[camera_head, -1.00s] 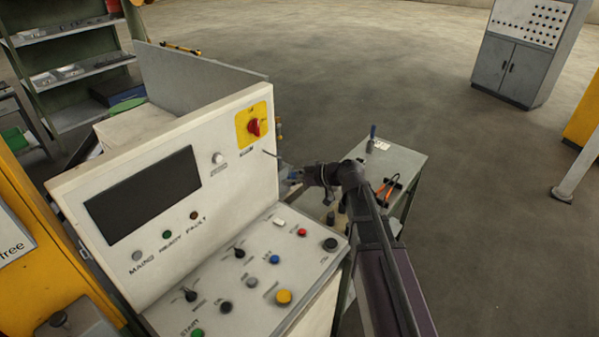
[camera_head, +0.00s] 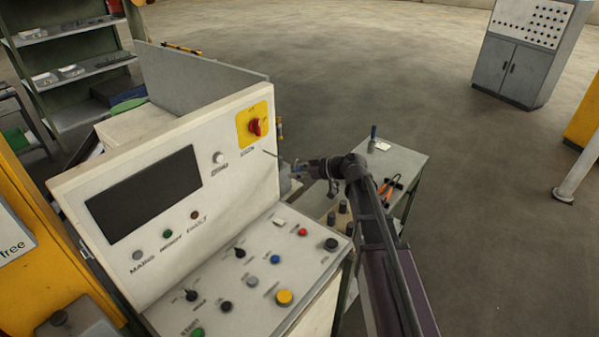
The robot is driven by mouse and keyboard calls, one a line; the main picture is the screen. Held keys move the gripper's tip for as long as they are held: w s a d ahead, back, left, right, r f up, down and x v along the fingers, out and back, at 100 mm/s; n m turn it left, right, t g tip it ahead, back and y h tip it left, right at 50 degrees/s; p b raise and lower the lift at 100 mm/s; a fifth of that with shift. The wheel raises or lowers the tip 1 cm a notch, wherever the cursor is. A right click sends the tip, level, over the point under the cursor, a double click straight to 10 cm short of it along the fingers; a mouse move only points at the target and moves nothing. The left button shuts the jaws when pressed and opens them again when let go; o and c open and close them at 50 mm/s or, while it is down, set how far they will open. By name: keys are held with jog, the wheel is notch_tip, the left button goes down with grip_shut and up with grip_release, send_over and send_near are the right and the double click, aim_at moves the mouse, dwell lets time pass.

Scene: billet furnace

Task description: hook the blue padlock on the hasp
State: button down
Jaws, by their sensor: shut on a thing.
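My gripper (camera_head: 291,169) is at the right edge of the white control console, just below and right of the red switch (camera_head: 254,127) on its yellow plate. The gripper is small in this view and partly hidden by the console's edge. It is shut on the blue padlock, of which I can make out no more than a trace of blue at the jaws. I cannot tell whether its shackle touches anything. A thin grey pin (camera_head: 270,153) sticks out from the panel below the switch, close to the gripper. I cannot clearly make out the hasp.
The console (camera_head: 240,190) has a dark screen (camera_head: 145,194) and a sloped desk with several buttons. A grey side table (camera_head: 408,160) with orange-handled pliers (camera_head: 388,187) stands behind my arm. A grey cabinet (camera_head: 522,55) stands far right. The floor between is clear.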

jog(key=w+a+f+b, duration=0.1)
jog(key=w+a, duration=0.4)
jog(key=a, duration=0.1)
jog(key=shift+a+f, duration=0.25)
dwell(1.3)
dwell(0.7)
jog(key=shift+c, duration=0.7)
grip_release()
